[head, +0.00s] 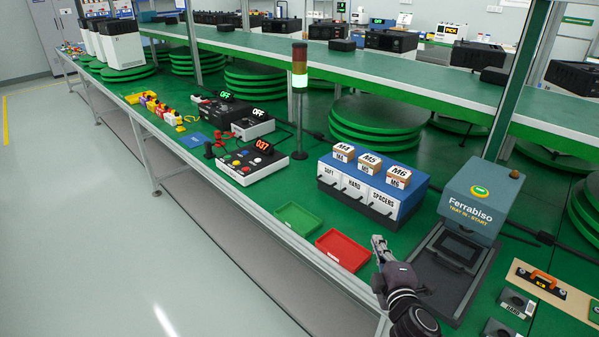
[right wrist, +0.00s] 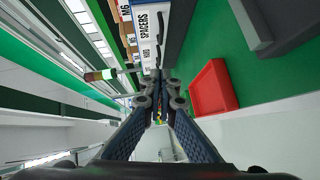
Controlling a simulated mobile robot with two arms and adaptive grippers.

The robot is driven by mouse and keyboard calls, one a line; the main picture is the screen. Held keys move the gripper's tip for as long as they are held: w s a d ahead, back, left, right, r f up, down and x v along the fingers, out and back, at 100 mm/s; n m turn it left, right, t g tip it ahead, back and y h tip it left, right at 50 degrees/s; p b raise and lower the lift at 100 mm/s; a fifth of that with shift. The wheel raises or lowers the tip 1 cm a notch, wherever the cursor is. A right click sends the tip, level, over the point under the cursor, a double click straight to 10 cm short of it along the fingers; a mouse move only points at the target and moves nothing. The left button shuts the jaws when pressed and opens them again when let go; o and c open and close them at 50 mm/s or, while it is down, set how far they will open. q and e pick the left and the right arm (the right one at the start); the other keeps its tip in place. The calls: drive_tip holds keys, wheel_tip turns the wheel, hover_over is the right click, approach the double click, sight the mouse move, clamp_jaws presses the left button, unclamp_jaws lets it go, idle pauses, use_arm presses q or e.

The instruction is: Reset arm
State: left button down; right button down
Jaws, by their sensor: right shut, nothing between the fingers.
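My right gripper (head: 379,243) is shut and empty. In the head view it hangs over the front edge of the green bench, just right of the red tray (head: 343,250) and in front of the Ferrabiso machine (head: 478,203). In the right wrist view the fingers of the right gripper (right wrist: 158,80) lie together at the centre, with nothing between them. The red tray also shows in that view (right wrist: 212,88), to the right of the fingers and apart from them. My left gripper is not in view.
A green tray (head: 298,218) lies beside the red tray. A blue dispenser (head: 405,205) labelled SOFT, HARD and SPACERS stands behind them. A signal tower (head: 299,100) and control boxes (head: 253,163) stand further left. A wooden board (head: 550,290) lies at the right. The floor (head: 80,200) at the left is clear.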

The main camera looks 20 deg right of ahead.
drive_tip(key=s+a+f+m+g+y, duration=0.3)
drive_tip(key=s+a+f+m+g, duration=0.25)
drive_tip(key=s+a, duration=0.65)
drive_tip(key=s+a+f+m+g+y, duration=0.3)
drive_tip(key=s+a+f+m+g, duration=0.25)
drive_tip(key=s+a, duration=0.6)
drive_tip(key=s+d+f+n+g, duration=0.1)
drive_tip(key=s+f, duration=0.1)
drive_tip(key=f, duration=1.2)
drive_tip(key=s+d+f+g, duration=0.1)
drive_tip(key=s+f, duration=0.2)
drive_tip(key=f, duration=1)
drive_tip(key=s+d+f+g, duration=0.1)
drive_tip(key=s+d+f, duration=0.2)
drive_tip(key=s+f, duration=1.3)
drive_tip(key=shift+s+d+f, duration=0.2)
drive_tip(key=shift+s, duration=0.15)
drive_tip(key=shift+s, duration=0.15)
